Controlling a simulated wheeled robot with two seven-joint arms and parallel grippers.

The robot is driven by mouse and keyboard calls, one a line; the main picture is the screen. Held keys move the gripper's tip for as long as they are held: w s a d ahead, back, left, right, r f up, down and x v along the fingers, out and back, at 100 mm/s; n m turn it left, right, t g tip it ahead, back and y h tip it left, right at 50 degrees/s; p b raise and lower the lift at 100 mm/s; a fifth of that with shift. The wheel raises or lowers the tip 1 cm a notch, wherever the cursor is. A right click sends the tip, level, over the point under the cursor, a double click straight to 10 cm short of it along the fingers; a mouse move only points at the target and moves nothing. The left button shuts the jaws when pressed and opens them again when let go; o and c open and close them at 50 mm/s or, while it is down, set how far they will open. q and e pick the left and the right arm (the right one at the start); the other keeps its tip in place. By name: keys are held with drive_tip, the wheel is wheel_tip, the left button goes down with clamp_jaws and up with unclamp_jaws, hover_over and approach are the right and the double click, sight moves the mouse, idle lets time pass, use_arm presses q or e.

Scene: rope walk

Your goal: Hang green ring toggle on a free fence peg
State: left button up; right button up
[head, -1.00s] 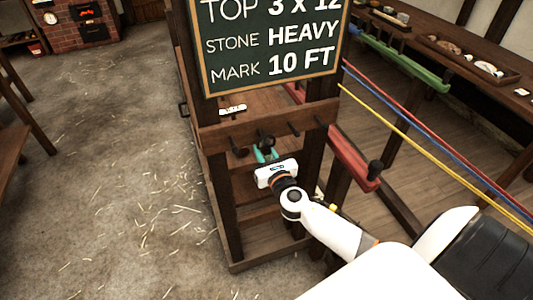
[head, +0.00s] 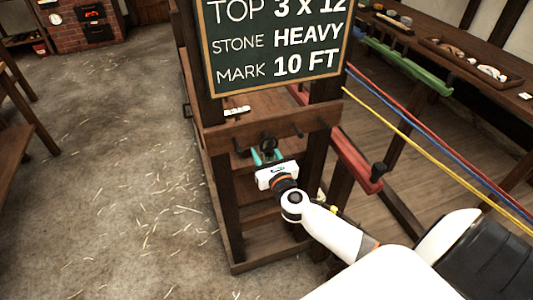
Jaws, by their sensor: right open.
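My right gripper (head: 267,158) is open, its two teal fingertips apart just below and in front of the fence rail (head: 275,126). A dark ring-like thing (head: 268,142) shows at the middle peg, right above and between the fingertips. It is small and dark, so I cannot tell whether it is the green ring toggle or whether it hangs free on the peg. A peg on the right (head: 297,131) looks bare. The left peg (head: 239,150) is partly in shadow. My left gripper is out of view.
A chalkboard (head: 277,45) stands above the rail. Red, blue and yellow ropes (head: 430,153) stretch along the right, near a red beam (head: 356,163). A bench with trays (head: 470,59) is at the back right. The straw-strewn floor at left is clear.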

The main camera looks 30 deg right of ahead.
drive_tip(key=shift+w+d+r, duration=0.2)
drive_tip(key=shift+d, duration=0.35)
drive_tip(key=shift+s+a+f, duration=0.15)
drive_tip(key=shift+s+f, duration=0.15)
drive_tip(key=shift+s, duration=0.1)
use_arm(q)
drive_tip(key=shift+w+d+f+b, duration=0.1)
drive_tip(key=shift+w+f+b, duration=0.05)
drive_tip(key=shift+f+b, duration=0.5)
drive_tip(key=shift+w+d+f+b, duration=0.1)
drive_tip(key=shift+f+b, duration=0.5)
use_arm(e)
drive_tip(key=s+a, duration=0.3)
drive_tip(key=s, duration=0.8)
drive_tip(key=shift+s, duration=0.25)
